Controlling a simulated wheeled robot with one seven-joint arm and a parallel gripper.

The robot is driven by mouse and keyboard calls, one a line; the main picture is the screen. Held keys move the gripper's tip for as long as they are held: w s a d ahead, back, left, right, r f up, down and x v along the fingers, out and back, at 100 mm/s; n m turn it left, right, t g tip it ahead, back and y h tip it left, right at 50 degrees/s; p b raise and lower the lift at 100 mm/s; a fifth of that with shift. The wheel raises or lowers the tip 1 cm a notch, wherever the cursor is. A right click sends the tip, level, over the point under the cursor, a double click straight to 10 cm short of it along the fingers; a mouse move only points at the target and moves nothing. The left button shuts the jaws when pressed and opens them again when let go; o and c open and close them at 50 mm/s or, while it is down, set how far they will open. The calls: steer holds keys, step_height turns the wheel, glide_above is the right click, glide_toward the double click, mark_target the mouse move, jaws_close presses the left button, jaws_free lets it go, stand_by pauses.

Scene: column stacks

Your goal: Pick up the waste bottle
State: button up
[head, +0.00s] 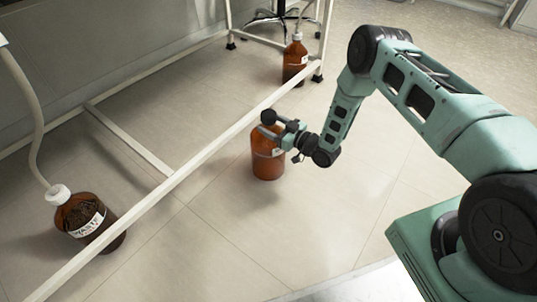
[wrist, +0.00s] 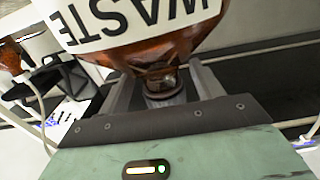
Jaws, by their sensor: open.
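A brown glass waste bottle (head: 268,163) stands upright on the floor in the middle of the head view, beside a white frame rail. My gripper (head: 273,126) is at its top and hides its neck there. In the wrist view, the bottle (wrist: 160,48) shows a white label with upside-down "WASTE" lettering. Its narrow neck lies between the two fingers of my gripper (wrist: 163,88), which are open around it. I cannot tell from these views whether either finger touches the neck.
A second waste bottle (head: 76,214) with a tube in its cap stands at the left, behind the rail (head: 175,180). A third brown bottle (head: 294,63) stands at the back by a frame leg. The floor (head: 260,250) in front is clear.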

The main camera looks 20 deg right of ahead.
steer(key=shift+x, duration=0.8)
jaws_close()
steer(key=shift+a+r, duration=0.1)
